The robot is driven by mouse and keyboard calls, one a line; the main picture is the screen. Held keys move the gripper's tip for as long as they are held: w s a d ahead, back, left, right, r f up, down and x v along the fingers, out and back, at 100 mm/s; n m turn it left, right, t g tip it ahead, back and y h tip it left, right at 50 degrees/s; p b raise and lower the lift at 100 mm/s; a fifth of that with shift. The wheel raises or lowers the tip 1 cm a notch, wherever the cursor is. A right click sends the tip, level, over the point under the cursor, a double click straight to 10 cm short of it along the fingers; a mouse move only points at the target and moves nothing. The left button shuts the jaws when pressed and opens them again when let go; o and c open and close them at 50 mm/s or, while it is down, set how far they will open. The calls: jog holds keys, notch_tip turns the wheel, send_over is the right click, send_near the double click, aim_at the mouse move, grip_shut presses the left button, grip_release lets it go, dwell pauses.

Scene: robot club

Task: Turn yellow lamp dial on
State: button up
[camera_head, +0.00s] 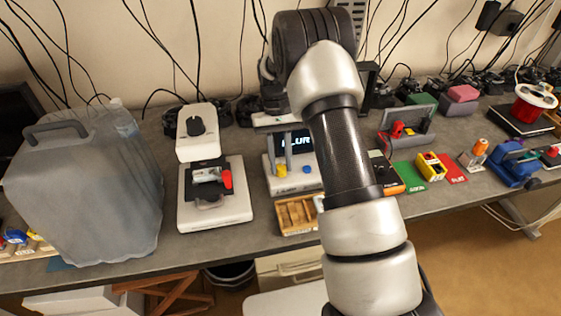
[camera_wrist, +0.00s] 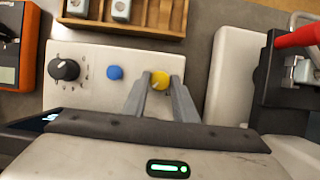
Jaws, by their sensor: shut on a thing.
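The yellow lamp dial (camera_wrist: 160,80) sits on a pale device panel (camera_wrist: 95,105), beside a blue knob (camera_wrist: 115,72) and a larger black knob (camera_wrist: 64,70). My gripper (camera_wrist: 160,84) has its two grey fingers on either side of the yellow dial and is shut on it. In the head view the device (camera_head: 293,181) stands on the bench with a lit display (camera_head: 294,141), and the yellow dial (camera_head: 282,170) shows on its front. My arm covers part of the device's right side there.
A wooden compartment tray (camera_head: 297,216) lies just in front of the device. A white machine with a red handle (camera_head: 226,179) stands to its left. A large grey jerrycan (camera_head: 85,190) is further left. Red and green mats (camera_head: 453,167) lie to the right.

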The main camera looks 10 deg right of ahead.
dwell(0.3)
jog(key=o, duration=1)
jog(key=shift+o, duration=0.2)
jog(key=v, duration=1.7)
jog(key=shift+w+r+p, duration=0.1)
jog(key=shift+r+p, duration=0.05)
jog(key=shift+p, duration=0.15)
jog(key=s+r+t, duration=0.5)
jog(key=s+r, duration=0.8)
jog(key=r, duration=0.3)
jog(key=s+f+t, duration=0.2)
jog(key=s, duration=0.7)
jog(key=s+f+t, duration=0.3)
jog(key=s, duration=0.7)
jog(key=shift+s, duration=0.2)
